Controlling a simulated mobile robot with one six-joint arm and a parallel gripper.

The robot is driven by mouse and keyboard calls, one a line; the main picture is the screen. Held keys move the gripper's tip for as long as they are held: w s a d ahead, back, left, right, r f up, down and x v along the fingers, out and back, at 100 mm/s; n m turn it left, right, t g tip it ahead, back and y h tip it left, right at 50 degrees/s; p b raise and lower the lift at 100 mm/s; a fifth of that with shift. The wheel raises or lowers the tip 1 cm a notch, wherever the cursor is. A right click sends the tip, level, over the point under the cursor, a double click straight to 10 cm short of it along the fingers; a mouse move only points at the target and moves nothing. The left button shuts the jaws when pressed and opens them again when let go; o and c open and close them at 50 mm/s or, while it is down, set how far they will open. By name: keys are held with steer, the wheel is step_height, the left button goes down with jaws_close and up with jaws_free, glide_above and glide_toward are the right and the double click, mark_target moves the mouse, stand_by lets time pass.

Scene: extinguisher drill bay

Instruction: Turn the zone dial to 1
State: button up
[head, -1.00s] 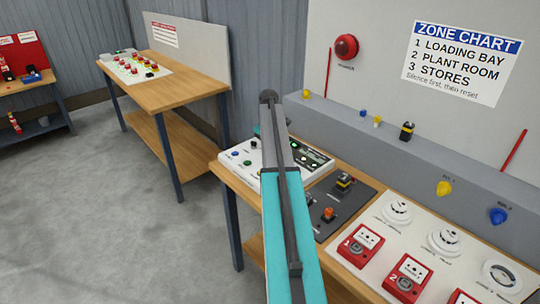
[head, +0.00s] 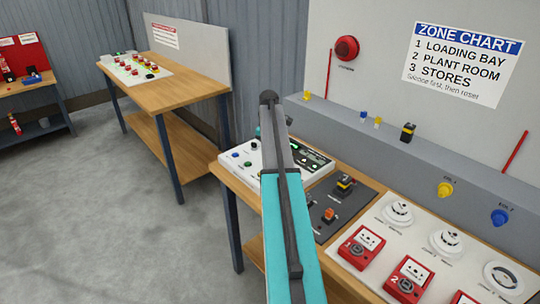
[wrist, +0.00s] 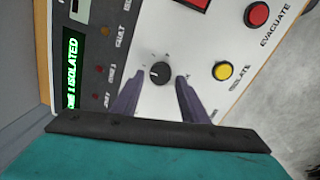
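The zone dial (wrist: 160,74) is a small round black knob on the white panel, in the middle of the wrist view. Its pale mark points toward the left of that picture. My gripper (wrist: 158,80) is open, with one dark finger on each side of the dial and a visible gap at each side. The green display (wrist: 72,72) at the left ends in "1 ISOLATED"; its first letters are hard to read. In the head view the white panel (head: 238,170) stands on the bench, and my arm hides the dial and the gripper tips.
A yellow button (wrist: 222,70) and a red button (wrist: 257,14) lie right of the dial on the panel. A dark plate with switches (head: 325,228) and red call points (head: 361,248) are nearer on the bench. The zone chart (head: 466,60) hangs on the wall.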

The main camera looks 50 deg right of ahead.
steer(key=shift+o, duration=0.3)
steer(key=shift+s+f, duration=0.1)
steer(key=shift+s, duration=0.05)
step_height(320, 180, up, 14)
steer(key=b, duration=0.3)
steer(key=shift+a+b, duration=0.35)
stand_by(0.6)
